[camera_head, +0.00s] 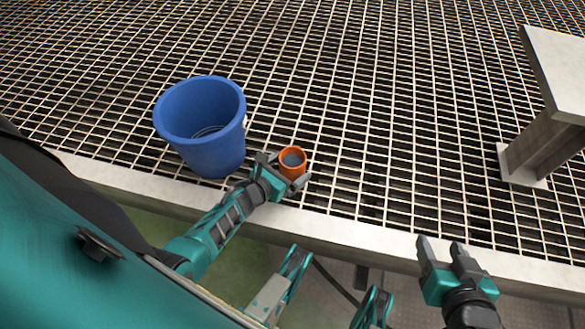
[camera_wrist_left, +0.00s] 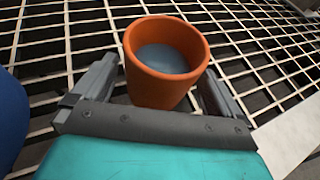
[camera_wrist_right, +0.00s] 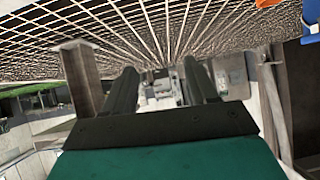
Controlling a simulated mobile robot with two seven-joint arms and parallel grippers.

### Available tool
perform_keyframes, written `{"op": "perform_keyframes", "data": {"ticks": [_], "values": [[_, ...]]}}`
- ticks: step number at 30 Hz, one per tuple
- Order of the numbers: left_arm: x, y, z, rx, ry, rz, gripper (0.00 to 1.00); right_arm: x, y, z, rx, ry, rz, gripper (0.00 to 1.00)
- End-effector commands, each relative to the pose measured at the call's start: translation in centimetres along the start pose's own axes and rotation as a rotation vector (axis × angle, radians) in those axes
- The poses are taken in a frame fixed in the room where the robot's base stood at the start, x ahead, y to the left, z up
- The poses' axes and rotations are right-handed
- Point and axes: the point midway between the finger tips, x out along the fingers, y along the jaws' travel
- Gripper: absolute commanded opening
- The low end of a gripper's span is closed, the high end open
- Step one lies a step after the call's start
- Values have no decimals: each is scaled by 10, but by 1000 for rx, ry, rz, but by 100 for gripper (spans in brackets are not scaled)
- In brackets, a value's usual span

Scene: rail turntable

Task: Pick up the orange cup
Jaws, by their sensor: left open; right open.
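The orange cup (camera_head: 293,160) stands upright on the metal grating, just right of the blue bucket. Its inside looks grey. In the left wrist view the cup (camera_wrist_left: 165,85) sits between the two open fingers of my left gripper (camera_wrist_left: 160,88), with a gap showing at least on the left side. In the head view my left gripper (camera_head: 287,172) reaches the cup from the lower left. My right gripper (camera_head: 446,250) is open and empty near the grating's front edge, well to the right of the cup. It also shows open in the right wrist view (camera_wrist_right: 160,85).
A blue bucket (camera_head: 215,152) stands close to the left of the cup. A pale metal edge beam (camera_head: 345,232) runs along the front of the grating (camera_head: 390,110). A grey bench-like structure (camera_head: 548,125) stands at the right. The grating behind the cup is clear.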

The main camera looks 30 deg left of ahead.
Motion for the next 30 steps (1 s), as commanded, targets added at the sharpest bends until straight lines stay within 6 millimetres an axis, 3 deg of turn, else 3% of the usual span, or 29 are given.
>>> {"op": "perform_keyframes", "data": {"ticks": [4, 13, 30], "values": [[18, 0, -2, 1, 0, 1, 100, 4, -3, -1, 4, 9, -8, 58], [20, 0, 0, 0, 1, 1, 99, 4, -3, -6, 3, 14, -10, 58], [20, 0, 0, 0, 1, 1, 44, 3, -2, -1, 5, 6, -6, 58]]}}
